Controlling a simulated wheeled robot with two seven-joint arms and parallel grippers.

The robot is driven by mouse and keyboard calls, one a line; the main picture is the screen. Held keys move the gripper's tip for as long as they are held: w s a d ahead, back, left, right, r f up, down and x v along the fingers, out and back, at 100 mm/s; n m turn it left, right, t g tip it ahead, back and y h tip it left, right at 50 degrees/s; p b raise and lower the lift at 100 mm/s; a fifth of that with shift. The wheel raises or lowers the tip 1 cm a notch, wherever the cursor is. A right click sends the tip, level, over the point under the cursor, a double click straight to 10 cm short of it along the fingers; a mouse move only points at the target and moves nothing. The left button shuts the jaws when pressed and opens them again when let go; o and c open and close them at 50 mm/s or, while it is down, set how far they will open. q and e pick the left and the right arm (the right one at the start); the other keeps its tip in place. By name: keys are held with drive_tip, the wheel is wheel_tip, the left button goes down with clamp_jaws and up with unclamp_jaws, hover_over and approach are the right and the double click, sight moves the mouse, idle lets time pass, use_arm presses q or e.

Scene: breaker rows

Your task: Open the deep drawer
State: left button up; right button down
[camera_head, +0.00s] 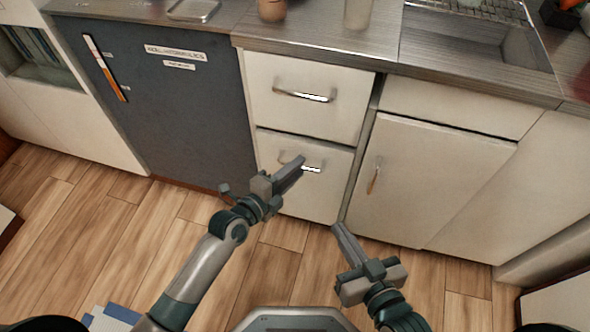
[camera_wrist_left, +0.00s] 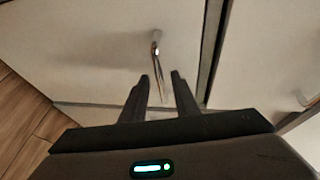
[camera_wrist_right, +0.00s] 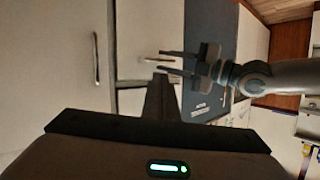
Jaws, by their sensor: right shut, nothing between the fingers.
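Two white drawers are stacked in the cabinet, an upper drawer (camera_head: 300,115) and a lower drawer (camera_head: 320,195), both closed. I cannot tell for sure which is the deep one. The lower drawer's metal bar handle (camera_head: 312,169) is partly hidden by my left gripper (camera_head: 298,164). In the left wrist view the left gripper (camera_wrist_left: 160,76) is open, and the handle (camera_wrist_left: 157,50) runs between its fingers; I cannot tell whether they touch it. My right gripper (camera_head: 337,229) is shut and empty, low in front of the cabinet, right of the drawers.
A dark grey door (camera_head: 190,110) stands left of the drawers. A white cupboard door (camera_head: 420,185) with a vertical handle (camera_head: 374,178) is on the right. The counter (camera_head: 330,45) overhangs above.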

use_arm(q)
drive_tip(key=shift+c, duration=0.7)
clamp_jaws()
drive_tip(key=shift+s, duration=0.1)
